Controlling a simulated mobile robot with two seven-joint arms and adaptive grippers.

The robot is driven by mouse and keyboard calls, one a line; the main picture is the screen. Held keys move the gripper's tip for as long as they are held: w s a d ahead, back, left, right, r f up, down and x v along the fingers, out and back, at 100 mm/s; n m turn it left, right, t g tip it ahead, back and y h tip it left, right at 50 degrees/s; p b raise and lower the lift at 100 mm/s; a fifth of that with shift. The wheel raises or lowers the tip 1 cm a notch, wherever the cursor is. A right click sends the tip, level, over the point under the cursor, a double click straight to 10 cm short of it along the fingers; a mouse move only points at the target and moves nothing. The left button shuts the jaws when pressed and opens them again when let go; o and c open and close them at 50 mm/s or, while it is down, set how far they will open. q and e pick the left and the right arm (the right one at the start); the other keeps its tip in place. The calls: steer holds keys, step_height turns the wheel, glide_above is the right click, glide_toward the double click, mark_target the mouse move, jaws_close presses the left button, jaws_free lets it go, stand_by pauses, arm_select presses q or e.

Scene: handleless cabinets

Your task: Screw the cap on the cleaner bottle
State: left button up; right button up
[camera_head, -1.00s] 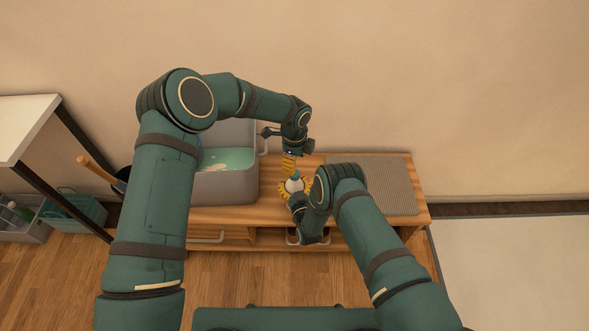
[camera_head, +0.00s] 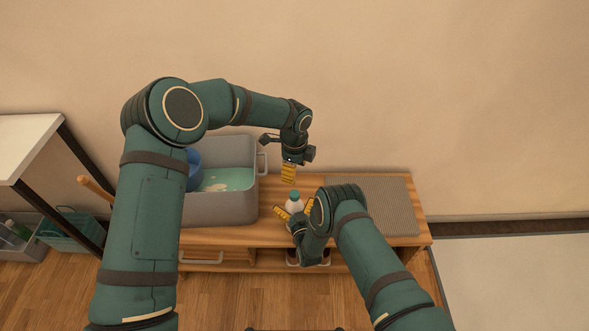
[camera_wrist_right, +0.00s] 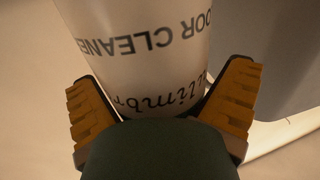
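The white cleaner bottle (camera_head: 293,206) stands upright on the wooden bench, with the teal cap (camera_head: 294,195) on its top. I cannot tell how tightly the cap sits. My right gripper (camera_head: 295,210) has its yellow fingers spread on either side of the bottle. In the right wrist view, the bottle (camera_wrist_right: 145,45) with its "floor cleaner" lettering stands between the open fingers (camera_wrist_right: 161,108), with gaps beside it. My left gripper (camera_head: 288,174) points down above the cap, apart from it. Its fingers overlap in this view, so their opening is hidden.
A grey basin (camera_head: 232,206) with greenish contents and a blue bowl (camera_head: 194,168) stands left of the bottle. A ribbed grey mat (camera_head: 375,205) covers the right of the bench (camera_head: 265,232). A white table (camera_head: 28,140) stands at far left.

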steer(key=v, duration=1.2)
stand_by(0.3)
arm_select(q)
steer(key=s+a+f+n+h, duration=0.2)
steer(key=s+f+n+h, duration=0.2)
steer(key=s+f+n, duration=0.45)
arm_select(e)
steer(key=d+r+m+g+h, duration=0.2)
steer(key=d+m+g, duration=0.1)
steer(key=d+g, duration=0.25)
arm_select(q)
steer(key=s+a+n+t, duration=0.1)
steer(key=s+a+n, duration=0.3)
steer(key=s+n, duration=0.4)
steer(key=s+a+n, duration=0.4)
steer(key=s+n, duration=0.4)
steer(key=s, duration=0.1)
steer(key=shift+s+t, duration=0.15)
steer(key=shift+t, duration=0.25)
arm_select(e)
steer(key=s+d+r+g, duration=0.1)
steer(key=s+r+g, duration=0.4)
steer(key=s, duration=0.3)
steer(key=s+d+r+m+g+y, duration=0.1)
steer(key=s+r+g, duration=0.4)
steer(key=s, duration=0.3)
steer(key=shift+m, duration=0.3)
